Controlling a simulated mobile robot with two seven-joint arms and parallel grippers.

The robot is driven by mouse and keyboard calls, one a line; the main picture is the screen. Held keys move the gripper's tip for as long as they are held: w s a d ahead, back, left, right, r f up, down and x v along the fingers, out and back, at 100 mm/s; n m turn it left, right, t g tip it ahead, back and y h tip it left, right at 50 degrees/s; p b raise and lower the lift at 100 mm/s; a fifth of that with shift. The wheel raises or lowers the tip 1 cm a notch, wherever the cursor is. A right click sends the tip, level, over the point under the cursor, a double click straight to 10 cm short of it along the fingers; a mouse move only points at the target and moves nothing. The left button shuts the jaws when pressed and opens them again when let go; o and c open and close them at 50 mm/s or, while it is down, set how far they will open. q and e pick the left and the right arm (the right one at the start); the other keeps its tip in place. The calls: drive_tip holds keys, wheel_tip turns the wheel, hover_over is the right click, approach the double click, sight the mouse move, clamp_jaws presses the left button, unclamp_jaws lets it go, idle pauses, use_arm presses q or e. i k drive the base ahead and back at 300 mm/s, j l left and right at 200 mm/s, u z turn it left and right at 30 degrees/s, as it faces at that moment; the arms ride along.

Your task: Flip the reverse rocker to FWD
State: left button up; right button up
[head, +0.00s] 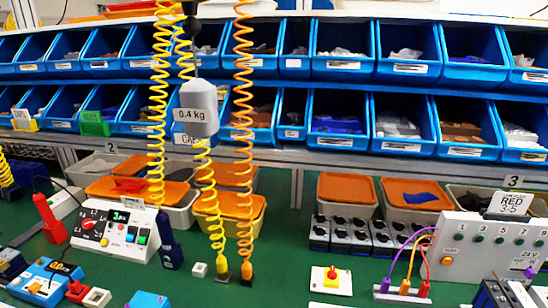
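A white control box (113,246) stands at the left on the green bench. Its sloped face has a red dial (88,224), a small green-lit display (120,216) and several coloured buttons and small switches. The lettering is too small to read, so I cannot tell which part is the reverse rocker or its position. Neither of my grippers can be made out in the head view.
A red tool (48,218) and a dark blue tool (168,245) flank the control box. Yellow and orange coiled cords (243,130) hang in front of the bins. A white panel (480,248) with coloured cables stands at the right.

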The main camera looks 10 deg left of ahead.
sight(131, 235)
drive_tip(key=k+j+u, duration=0.15)
drive_tip(key=j+u, duration=0.2)
drive_tip(key=k+j+u, duration=0.1)
drive_tip(key=j+u, duration=0.15)
drive_tip(key=u, duration=0.15)
drive_tip(key=j+u, duration=0.35)
drive_tip(key=k, duration=0.05)
